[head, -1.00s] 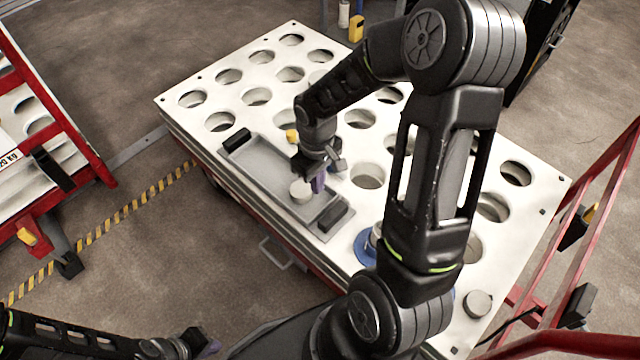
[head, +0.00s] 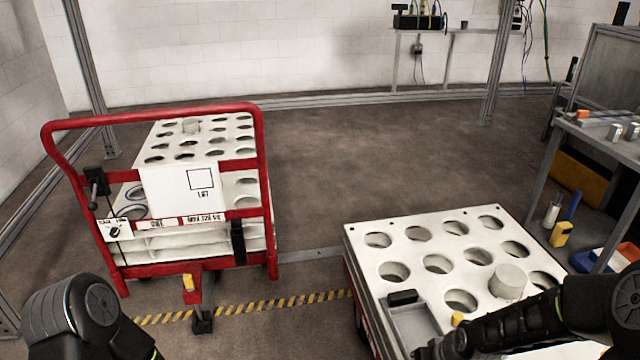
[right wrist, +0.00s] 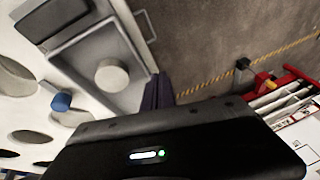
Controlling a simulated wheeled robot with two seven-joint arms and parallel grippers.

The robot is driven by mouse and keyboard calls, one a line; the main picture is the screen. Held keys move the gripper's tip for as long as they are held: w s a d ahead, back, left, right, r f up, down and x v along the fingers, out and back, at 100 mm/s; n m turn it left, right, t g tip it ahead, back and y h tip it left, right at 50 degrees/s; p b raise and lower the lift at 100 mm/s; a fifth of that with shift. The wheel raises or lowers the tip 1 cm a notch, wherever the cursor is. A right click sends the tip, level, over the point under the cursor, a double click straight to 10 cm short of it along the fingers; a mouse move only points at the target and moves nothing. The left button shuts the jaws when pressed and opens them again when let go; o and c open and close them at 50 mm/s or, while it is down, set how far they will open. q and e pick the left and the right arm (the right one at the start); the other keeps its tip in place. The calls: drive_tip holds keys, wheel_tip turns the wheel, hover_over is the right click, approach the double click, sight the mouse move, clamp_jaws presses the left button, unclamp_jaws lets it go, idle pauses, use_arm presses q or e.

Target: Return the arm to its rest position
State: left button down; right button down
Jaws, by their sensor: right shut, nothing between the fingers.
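My right arm (head: 530,322) reaches in from the lower right of the head view, low over the white holed cart. Its gripper is cut off there. In the right wrist view the purple fingers of my right gripper (right wrist: 157,92) are shut and empty. They are beside the grey tray (right wrist: 138,36), where a round white piece (right wrist: 111,75) lies, apart from them. My left arm (head: 82,318) shows only as a dark joint at the lower left of the head view; its gripper is out of view.
The white holed cart (head: 358,238) carries an upright pale cylinder (head: 508,281). The tray (head: 412,326) also shows in the head view. A red-framed cart (head: 263,160) stands left. A workbench (head: 600,140) is at right. Open floor (head: 360,150) lies behind.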

drive_tip(key=s+a+f+m+g+y, duration=0.1)
drive_tip(key=s+a+f, duration=0.6)
drive_tip(key=s+a, duration=0.2)
drive_tip(key=s+a+f+m+g+y, duration=0.1)
drive_tip(key=s+a+f+g, duration=0.1)
drive_tip(key=s+a+f, duration=0.6)
wheel_tip(320, 180, up, 20)
drive_tip(key=p, duration=1.9)
drive_tip(key=shift+a+r, duration=0.2)
drive_tip(key=shift+a, duration=0.15)
drive_tip(key=shift+d, duration=0.1)
